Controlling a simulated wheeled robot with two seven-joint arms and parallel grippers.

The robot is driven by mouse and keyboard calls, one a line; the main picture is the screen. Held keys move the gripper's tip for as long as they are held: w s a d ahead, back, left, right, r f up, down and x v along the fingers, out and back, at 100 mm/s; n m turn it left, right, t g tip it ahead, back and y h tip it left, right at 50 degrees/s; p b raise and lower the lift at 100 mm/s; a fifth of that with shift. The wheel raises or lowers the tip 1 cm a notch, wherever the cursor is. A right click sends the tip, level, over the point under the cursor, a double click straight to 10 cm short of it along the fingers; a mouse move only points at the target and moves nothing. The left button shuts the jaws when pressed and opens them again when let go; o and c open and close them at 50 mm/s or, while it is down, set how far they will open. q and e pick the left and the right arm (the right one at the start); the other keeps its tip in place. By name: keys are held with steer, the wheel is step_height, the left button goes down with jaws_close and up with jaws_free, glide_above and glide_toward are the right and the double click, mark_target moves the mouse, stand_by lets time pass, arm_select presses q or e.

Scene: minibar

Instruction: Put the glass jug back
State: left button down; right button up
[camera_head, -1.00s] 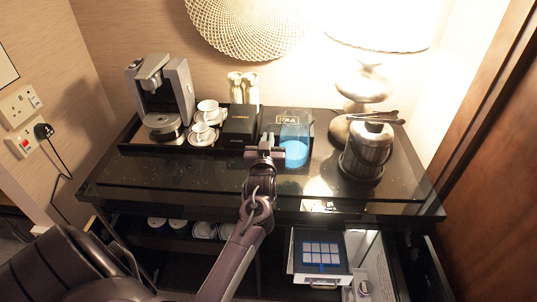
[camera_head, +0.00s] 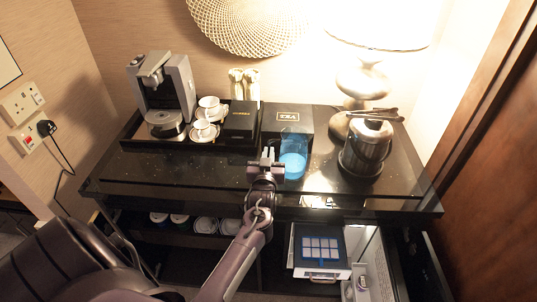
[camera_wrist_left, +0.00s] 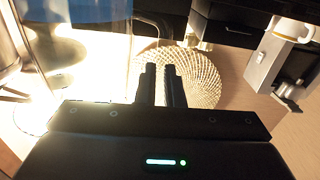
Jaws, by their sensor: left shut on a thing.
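The glass jug (camera_head: 293,165), clear with blue liquid in it, is upright near the front middle of the dark counter in the head view. It also shows large at the left of the wrist view (camera_wrist_left: 88,55), where the picture is upside down. My left gripper (camera_head: 267,157) is just left of the jug and shut on its handle, which is mostly hidden. Its two fingers (camera_wrist_left: 161,85) are close together in the wrist view. I cannot tell whether the jug's base touches the counter. My right gripper is not in view.
A black tray (camera_head: 135,148) holds a coffee machine (camera_head: 167,95), white cups (camera_head: 209,106) and dark boxes (camera_head: 287,119). A metal ice bucket (camera_head: 367,147) with tongs and a lamp (camera_head: 361,82) stand to the right. The counter's left front (camera_head: 150,175) is clear. A drawer below is open.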

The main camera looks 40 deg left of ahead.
arm_select(q)
steer(key=c, duration=1.6)
jaws_free()
steer(key=shift+o, duration=0.2)
steer(key=p+v, duration=0.6)
steer(key=v, duration=0.6)
steer(key=shift+r, duration=0.15)
